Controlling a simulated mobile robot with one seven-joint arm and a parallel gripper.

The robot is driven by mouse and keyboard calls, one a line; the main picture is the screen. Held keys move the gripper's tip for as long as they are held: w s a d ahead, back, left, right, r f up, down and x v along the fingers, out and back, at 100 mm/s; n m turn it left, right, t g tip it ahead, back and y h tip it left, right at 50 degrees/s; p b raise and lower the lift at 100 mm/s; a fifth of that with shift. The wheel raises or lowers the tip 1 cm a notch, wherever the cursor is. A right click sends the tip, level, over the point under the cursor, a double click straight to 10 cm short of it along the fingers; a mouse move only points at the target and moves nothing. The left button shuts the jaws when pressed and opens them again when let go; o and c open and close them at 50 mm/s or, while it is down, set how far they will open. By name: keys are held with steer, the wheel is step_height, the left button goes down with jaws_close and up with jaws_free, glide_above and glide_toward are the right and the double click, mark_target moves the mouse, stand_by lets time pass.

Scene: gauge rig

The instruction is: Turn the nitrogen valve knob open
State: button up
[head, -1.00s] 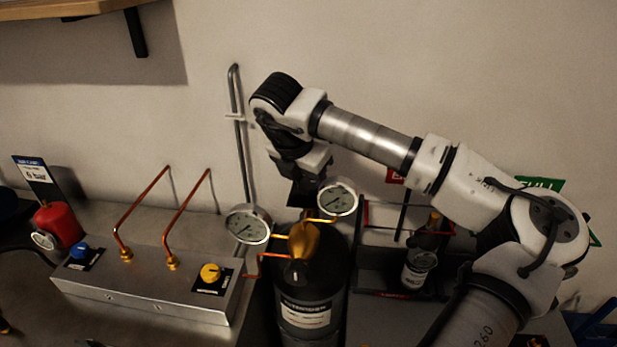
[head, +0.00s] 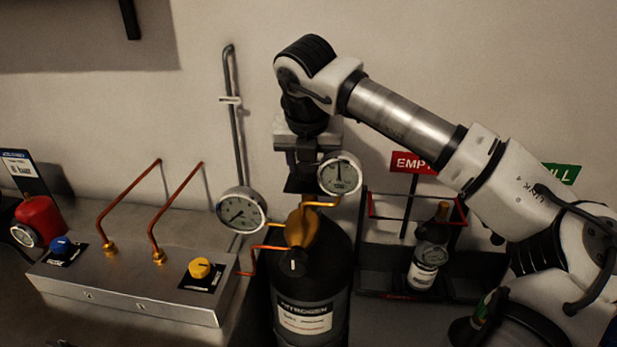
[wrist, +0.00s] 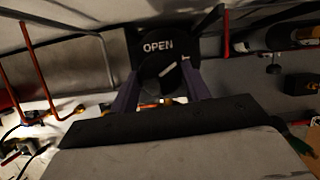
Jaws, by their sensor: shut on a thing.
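The black nitrogen cylinder (head: 335,270) stands upright at the centre of the head view, with a brass regulator (head: 302,228) on top. My gripper (wrist: 160,88) is shut on a round black knob (wrist: 154,75), one purple finger on each side. The knob's white line slants up to the right. A black plate reading OPEN (wrist: 158,47) shows just beyond it. In the head view my gripper (head: 302,183) points down above the regulator, and the gripped knob cannot be made out. The right gauge's (head: 340,174) needle points up; the left gauge's (head: 241,211) points lower left.
A metal panel (head: 120,305) with blue (head: 61,245) and yellow (head: 200,267) knobs and copper pipes stands left. A rack with a bottle (head: 427,262) and a red EMPTY sign (head: 411,163) are right.

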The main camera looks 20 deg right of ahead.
steer(key=n+y+b, duration=0.1)
steer(key=n, duration=0.1)
steer(key=n+y+b, duration=0.1)
steer(key=n, duration=0.2)
steer(key=shift+d+n, duration=0.2)
steer(key=shift+n, duration=0.1)
steer(key=n+y, duration=0.1)
steer(key=n, duration=0.2)
steer(key=n+y, duration=0.1)
steer(key=n, duration=0.2)
steer(key=shift+w+d+r+g+p, duration=0.1)
steer(key=shift+d+g+p, duration=0.05)
steer(key=shift+g+p, duration=0.25)
steer(key=o, duration=1)
steer(key=b+v, duration=0.1)
steer(key=v, duration=1.2)
steer(key=shift+d+r, duration=0.3)
steer(key=shift+r, duration=0.05)
